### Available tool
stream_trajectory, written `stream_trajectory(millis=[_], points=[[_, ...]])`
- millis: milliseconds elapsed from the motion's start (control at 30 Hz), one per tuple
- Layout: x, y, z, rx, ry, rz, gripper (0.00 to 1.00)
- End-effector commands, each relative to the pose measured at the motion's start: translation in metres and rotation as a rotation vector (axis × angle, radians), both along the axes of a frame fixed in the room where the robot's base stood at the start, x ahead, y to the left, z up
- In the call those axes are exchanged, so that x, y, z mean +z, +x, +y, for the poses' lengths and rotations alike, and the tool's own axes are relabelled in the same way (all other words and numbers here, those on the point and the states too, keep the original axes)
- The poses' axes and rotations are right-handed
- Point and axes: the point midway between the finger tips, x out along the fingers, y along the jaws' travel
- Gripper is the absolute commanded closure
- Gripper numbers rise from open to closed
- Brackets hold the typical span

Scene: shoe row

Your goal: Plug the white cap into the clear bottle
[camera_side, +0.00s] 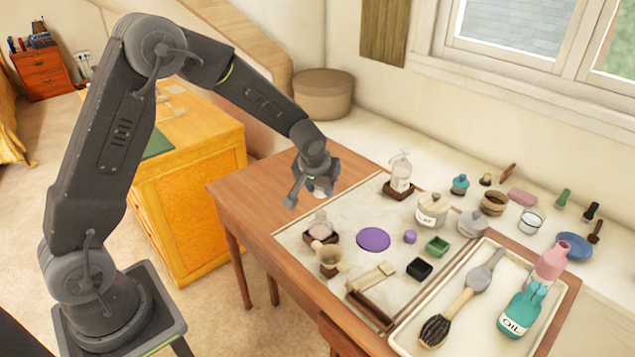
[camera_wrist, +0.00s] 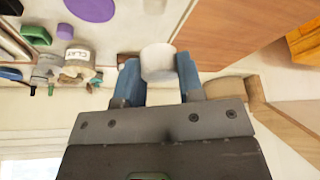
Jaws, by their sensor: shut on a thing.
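My gripper (camera_side: 316,187) hangs above the back left part of the table. Its two blue fingers (camera_wrist: 159,82) are shut on the white cap (camera_wrist: 158,62), a short white cylinder, in the wrist view. The cap (camera_side: 321,192) shows small and partly covered below the gripper in the side view. The clear bottle (camera_side: 401,173), with a pale pump-like top, stands upright in a brown wooden holder (camera_side: 396,191) to the right of the gripper. The gripper and cap are apart from it. I cannot clearly make out the bottle in the wrist view.
A jar labelled CLAY (camera_side: 431,211) stands in front of the bottle. A purple disc (camera_side: 373,239) lies flat on the pale mat. A white tray (camera_side: 408,338) holds a brush and a teal OIL bottle (camera_side: 519,310). Bare wood (camera_side: 250,190) is free at the table's left.

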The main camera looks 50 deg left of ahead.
Motion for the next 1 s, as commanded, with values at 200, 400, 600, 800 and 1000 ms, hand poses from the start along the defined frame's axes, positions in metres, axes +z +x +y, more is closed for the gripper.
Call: stream_trajectory(millis=[200, 400, 600, 800, 1000], points=[[-0.001, 0.0, 0.0, 0.002, 0.0, 0.0, 0.87], [-0.01, 0.0, 0.001, 0.003, 0.0, 0.002, 0.87], [-0.028, 0.0, 0.0, 0.003, 0.0, 0.003, 0.87], [-0.043, 0.0, 0.001, 0.003, 0.001, 0.001, 0.87], [-0.051, 0.001, 0.0, 0.003, 0.0, 0.0, 0.87]])
